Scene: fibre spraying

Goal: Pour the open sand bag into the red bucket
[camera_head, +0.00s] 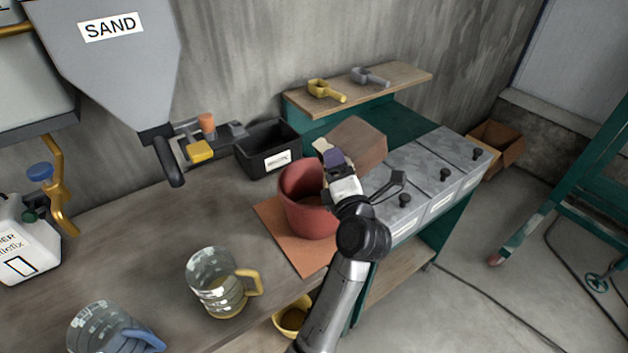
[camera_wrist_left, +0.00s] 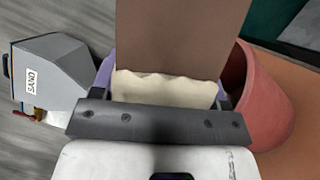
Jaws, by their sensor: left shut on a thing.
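The brown sand bag (camera_head: 358,143) is in the head view, just right of and behind the red bucket's rim. It also fills the top middle of the left wrist view (camera_wrist_left: 182,38), with a pale, ragged-edged band nearest the gripper. My left gripper (camera_head: 332,160) is shut on the bag, beside and partly in front of the bucket. The red bucket (camera_head: 304,212) stands upright on an orange-brown mat (camera_head: 283,238) on the bench. It also shows at the right of the left wrist view (camera_wrist_left: 262,105). The bucket's inside is mostly hidden. My right gripper is in neither view.
A black bin (camera_head: 268,150) stands behind the bucket, and lidded grey bins (camera_head: 422,180) stand to its right. Two measuring jugs (camera_head: 215,282) (camera_head: 105,330) are at the front left. A sand hopper (camera_head: 115,70) hangs at the upper left. A shelf (camera_head: 375,88) holds two scoops.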

